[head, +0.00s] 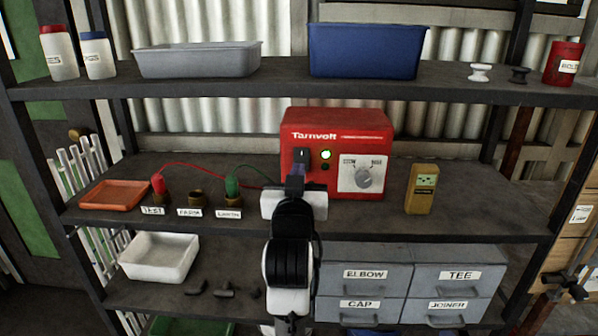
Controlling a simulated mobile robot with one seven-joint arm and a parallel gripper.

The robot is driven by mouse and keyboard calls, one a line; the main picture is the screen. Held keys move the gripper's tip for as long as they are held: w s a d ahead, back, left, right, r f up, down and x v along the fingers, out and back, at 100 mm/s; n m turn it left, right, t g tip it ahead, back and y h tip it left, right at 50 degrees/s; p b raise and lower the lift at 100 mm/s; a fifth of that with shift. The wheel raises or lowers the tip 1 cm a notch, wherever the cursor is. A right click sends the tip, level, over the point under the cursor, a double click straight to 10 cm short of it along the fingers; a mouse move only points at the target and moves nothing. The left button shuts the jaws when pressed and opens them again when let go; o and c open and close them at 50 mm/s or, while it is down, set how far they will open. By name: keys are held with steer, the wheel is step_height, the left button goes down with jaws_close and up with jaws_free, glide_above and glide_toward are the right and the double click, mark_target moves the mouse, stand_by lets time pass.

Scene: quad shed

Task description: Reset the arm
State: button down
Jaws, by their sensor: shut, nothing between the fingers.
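My gripper (296,184) is in the middle of the head view, in front of the red Tarnvolt box (312,122) on the middle shelf. The arm rises from the bottom of the view and the gripper points towards the box's lower left, by its black switch. Its fingers are shut with nothing seen between them. The fingertips are small and dark against the box, so I cannot tell whether they touch it. A green light glows on the box beside a white dial panel (361,173).
A red clip (158,184) and a green clip (232,187) with wires stand at labelled posts. A yellow meter (421,189) stands right of the box. An orange tray (115,195) is at left. Grey drawers (365,279) and a white bin (159,257) are below; shelf edges are close to my arm.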

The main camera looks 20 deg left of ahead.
steer(key=shift+s+d, duration=0.15)
steer(key=shift+s, duration=0.35)
